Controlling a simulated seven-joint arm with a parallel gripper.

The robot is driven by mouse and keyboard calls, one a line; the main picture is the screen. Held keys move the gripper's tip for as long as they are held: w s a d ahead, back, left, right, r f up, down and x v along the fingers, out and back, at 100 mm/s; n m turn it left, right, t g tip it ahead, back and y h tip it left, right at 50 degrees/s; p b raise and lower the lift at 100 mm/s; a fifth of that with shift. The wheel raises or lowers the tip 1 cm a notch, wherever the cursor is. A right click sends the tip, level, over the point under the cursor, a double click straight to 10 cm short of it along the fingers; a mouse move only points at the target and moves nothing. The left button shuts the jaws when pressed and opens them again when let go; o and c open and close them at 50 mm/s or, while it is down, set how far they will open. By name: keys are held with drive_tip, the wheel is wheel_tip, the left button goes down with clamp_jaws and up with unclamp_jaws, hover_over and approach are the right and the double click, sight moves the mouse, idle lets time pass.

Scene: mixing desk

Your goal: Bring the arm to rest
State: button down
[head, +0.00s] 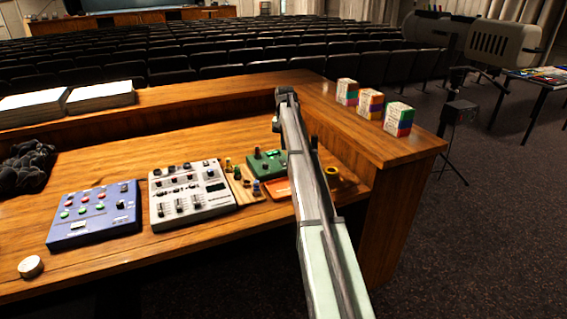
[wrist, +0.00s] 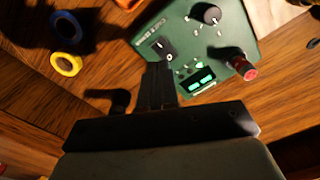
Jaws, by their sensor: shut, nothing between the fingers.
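My arm (head: 318,200) reaches from the bottom of the head view up over the right part of the wooden desk. My gripper shows in the wrist view (wrist: 158,88), with its two dark fingers together and nothing between them. The fingers overlap the near edge of a green control box (wrist: 195,40) in that picture; I cannot tell whether they touch it. The box has a black knob, a switch, a red-capped knob and a lit green display. In the head view the green box (head: 267,164) sits just left of my arm.
A blue panel (head: 95,214), a grey mixer (head: 190,194) and a small wooden board with pegs (head: 240,184) stand left of my arm. Blue (wrist: 67,28) and yellow (wrist: 66,64) rings lie beside the green box. Colored blocks (head: 371,103) line the raised ledge.

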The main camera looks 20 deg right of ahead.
drive_tip(key=shift+s, duration=0.1)
idle(0.3)
